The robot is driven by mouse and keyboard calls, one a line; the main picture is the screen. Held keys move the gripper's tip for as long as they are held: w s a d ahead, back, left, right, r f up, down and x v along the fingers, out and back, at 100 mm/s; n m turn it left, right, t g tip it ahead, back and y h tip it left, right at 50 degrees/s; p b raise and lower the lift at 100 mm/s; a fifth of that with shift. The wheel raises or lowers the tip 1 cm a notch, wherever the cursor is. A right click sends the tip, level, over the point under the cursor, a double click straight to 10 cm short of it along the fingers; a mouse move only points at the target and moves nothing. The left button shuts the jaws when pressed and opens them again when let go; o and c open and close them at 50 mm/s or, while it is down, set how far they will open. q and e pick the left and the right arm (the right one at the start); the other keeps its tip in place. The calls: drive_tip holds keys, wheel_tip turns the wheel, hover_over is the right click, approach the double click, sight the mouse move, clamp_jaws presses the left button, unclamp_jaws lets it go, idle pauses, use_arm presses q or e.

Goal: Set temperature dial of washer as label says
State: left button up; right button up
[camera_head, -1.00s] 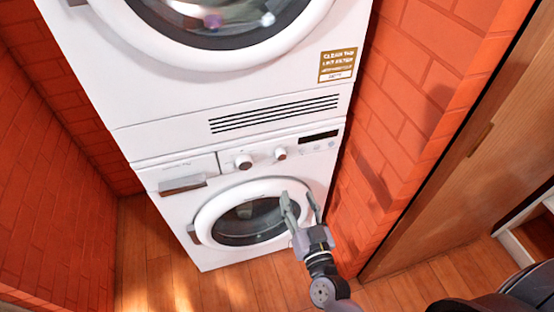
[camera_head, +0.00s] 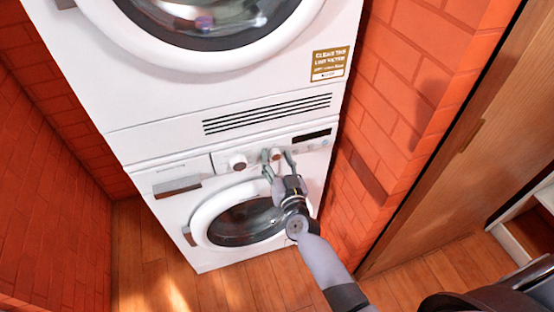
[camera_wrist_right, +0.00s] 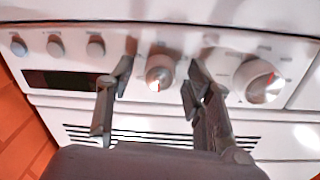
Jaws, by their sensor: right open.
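The white washer (camera_head: 165,208) is the lower machine. Its panel has a larger left dial (camera_head: 238,162) and a smaller right dial (camera_head: 277,154); their markings are too small to read. My right gripper (camera_head: 277,156) is open at the smaller dial. In the right wrist view the fingers (camera_wrist_right: 158,75) stand on either side of this dial (camera_wrist_right: 160,70), with gaps visible. A red mark shows on its face. The larger dial (camera_wrist_right: 264,82) is outside the fingers, also with a red mark. My left gripper is not in view.
A white dryer (camera_head: 120,100) is stacked above, with a gold-and-white label (camera_head: 328,64) about cleaning the lint filter. A dark display (camera_wrist_right: 65,82) and several round buttons lie beside the smaller dial. Brick walls (camera_head: 400,120) stand close on both sides.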

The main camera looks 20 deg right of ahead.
drive_tip(key=shift+c, duration=0.4)
drive_tip(key=shift+c, duration=0.8)
clamp_jaws()
